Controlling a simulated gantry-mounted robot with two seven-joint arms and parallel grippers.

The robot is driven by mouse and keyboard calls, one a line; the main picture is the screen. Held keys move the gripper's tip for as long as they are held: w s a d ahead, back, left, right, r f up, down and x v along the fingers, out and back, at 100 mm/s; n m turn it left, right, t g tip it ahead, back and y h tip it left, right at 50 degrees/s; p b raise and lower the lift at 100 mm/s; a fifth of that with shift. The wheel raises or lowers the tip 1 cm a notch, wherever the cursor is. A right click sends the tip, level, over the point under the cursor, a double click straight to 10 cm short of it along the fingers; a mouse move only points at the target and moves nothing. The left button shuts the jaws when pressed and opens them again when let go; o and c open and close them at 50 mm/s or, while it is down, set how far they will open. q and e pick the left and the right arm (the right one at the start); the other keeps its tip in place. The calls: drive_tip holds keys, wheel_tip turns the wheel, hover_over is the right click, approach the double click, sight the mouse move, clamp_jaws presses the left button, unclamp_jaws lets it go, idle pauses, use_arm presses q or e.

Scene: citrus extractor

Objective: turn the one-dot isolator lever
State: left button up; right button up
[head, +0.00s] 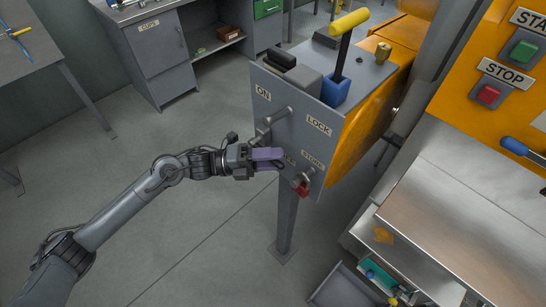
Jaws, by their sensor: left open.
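The grey isolator box (316,138) stands on a post, with its labelled front panel facing my left arm. A grey lever handle (275,119) sticks out of this panel, below the "ON" label and left of the "LOCK" label. I cannot make out any dots on it. My left gripper (279,159), with purple finger parts, is open in front of the panel, just below the lever handle. I cannot tell whether it touches the panel. It partly hides a label. My right gripper is not in view.
A red padlock-like part (301,188) hangs on the lower panel near my left gripper. A yellow-handled lever (345,42) with a blue base rises from the box top. An orange machine with a stop button (488,94) and a steel tray (471,205) stand at right.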

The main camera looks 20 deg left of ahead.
use_arm(q)
clamp_jaws()
idle(0.3)
